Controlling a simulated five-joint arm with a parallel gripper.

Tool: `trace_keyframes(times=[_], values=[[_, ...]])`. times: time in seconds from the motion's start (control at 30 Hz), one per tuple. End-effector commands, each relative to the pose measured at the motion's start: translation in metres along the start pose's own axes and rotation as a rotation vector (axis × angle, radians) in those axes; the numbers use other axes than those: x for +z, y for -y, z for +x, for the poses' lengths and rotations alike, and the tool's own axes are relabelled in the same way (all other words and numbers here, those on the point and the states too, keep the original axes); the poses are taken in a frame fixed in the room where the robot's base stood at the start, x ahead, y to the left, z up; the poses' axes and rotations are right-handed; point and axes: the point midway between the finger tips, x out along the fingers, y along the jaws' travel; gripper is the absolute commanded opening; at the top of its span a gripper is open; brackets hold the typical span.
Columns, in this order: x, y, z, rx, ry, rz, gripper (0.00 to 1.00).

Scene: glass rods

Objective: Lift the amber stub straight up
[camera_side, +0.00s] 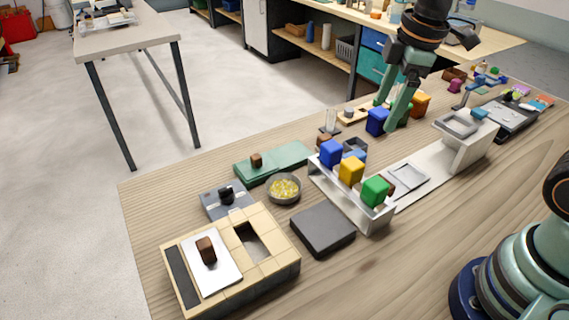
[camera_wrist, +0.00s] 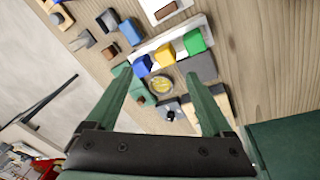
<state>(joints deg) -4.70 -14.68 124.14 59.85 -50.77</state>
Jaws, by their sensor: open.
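I cannot make out an amber stub with certainty. The closest match in colour is a yellow-amber block (camera_side: 350,171), which sits between a blue block (camera_side: 331,153) and a green block (camera_side: 375,191) on a pale raised rack (camera_side: 341,205). The yellow-amber block also shows in the wrist view (camera_wrist: 165,55), beyond and between my fingertips. My gripper (camera_side: 386,115) is open and empty, high at the back right of the rack in the side view. Both fingers show apart in the wrist view (camera_wrist: 160,74). Nothing is between them at close range.
A bowl of yellow bits (camera_side: 284,188), a dark pad (camera_side: 323,229), a green board (camera_side: 280,160) and a tan tiled box (camera_side: 270,262) crowd the left.

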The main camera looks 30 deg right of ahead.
Motion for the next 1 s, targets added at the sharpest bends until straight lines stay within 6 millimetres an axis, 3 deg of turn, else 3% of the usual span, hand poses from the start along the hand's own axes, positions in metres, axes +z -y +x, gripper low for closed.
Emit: trace_keyframes(times=[0.2, 0.33, 0.47, 0.8, 1.0], values=[[-0.021, -0.005, 0.026, -0.126, 0.062, -0.427, 0.85], [-0.026, -0.005, 0.034, -0.165, 0.07, -0.559, 0.85], [-0.027, -0.004, 0.042, -0.18, 0.073, -0.603, 0.85], [-0.021, 0.004, 0.093, -0.18, 0.073, -0.602, 0.85], [-0.02, 0.005, 0.106, -0.178, 0.072, -0.602, 0.85]])
